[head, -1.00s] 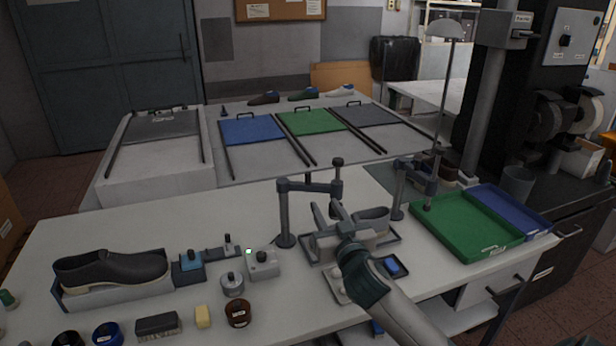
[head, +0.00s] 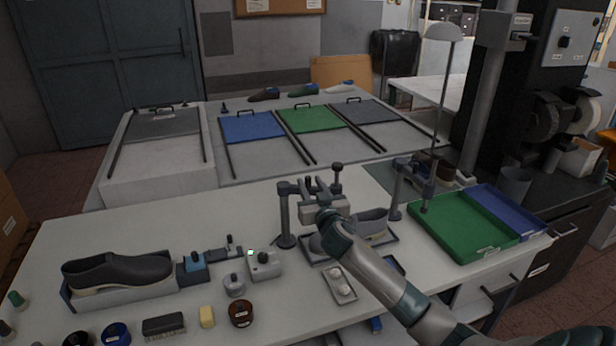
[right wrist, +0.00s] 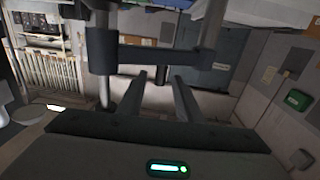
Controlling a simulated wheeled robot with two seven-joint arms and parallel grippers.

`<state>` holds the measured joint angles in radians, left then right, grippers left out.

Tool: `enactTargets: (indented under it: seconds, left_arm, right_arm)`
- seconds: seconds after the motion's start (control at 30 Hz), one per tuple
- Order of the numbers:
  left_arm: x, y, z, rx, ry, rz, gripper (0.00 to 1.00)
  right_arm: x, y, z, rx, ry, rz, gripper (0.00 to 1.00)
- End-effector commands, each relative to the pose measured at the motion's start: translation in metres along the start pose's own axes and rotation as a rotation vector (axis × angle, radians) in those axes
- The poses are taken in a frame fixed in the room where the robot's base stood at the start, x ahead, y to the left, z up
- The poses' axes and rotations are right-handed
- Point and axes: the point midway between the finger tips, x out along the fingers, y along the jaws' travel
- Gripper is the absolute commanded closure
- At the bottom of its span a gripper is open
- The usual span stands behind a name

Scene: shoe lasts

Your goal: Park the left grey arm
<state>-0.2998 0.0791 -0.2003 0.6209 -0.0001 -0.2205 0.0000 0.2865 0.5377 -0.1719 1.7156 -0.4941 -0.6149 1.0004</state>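The left grey arm (head: 286,218) is an upright post at the middle of the bench. Its crossbar reaches to the right, to an end with a black-knobbed spindle (head: 337,172). My right gripper (head: 322,187) is raised at the crossbar, in front of it and partly hiding it. In the right wrist view the two fingers (right wrist: 162,86) are apart and empty. Their tips are close to the crossbar (right wrist: 158,54), which runs across ahead of them. I cannot tell if they touch it. My left gripper is not in view.
A second grey arm (head: 398,190) stands to the right, beside the green tray (head: 465,228) and blue tray (head: 510,212). A dark shoe (head: 118,270), tins and a brush (head: 163,325) occupy the left and front.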

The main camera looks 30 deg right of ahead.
Motion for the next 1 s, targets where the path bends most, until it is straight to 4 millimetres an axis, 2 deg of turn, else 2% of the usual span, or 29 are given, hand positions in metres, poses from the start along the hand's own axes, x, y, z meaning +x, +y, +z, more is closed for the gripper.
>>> enactTargets:
  seconds: [0.1,0.3,0.67,0.7,0.8,0.83,1.0]
  left_arm:
    - [-0.006,0.0,-0.001,0.0,0.0,0.0,0.57]
    - [-0.009,0.0,-0.001,0.0,0.0,0.0,0.57]
    - [-0.009,0.0,-0.001,0.0,0.0,0.0,0.57]
    - [-0.009,0.0,-0.001,0.0,0.0,0.0,0.57]
    - [-0.009,0.0,-0.001,0.0,0.0,0.0,0.57]
    - [-0.009,0.0,0.0,0.0,0.0,0.0,0.57]
    - [-0.009,-0.001,0.0,0.0,-0.001,0.0,0.57]
  right_arm:
    - [0.015,0.0,-0.002,0.0,0.0,0.001,0.68]
    - [0.027,0.0,-0.001,0.001,0.0,0.001,0.68]
    - [0.03,0.0,0.0,0.0,0.0,0.0,0.68]
    - [0.03,0.0,0.0,0.0,0.0,0.0,0.72]
    - [0.03,0.0,0.0,0.001,0.0,0.0,0.96]
    - [0.03,0.0,0.0,0.001,0.0,0.0,1.0]
    - [0.03,0.0,0.0,0.001,0.0,0.0,1.0]
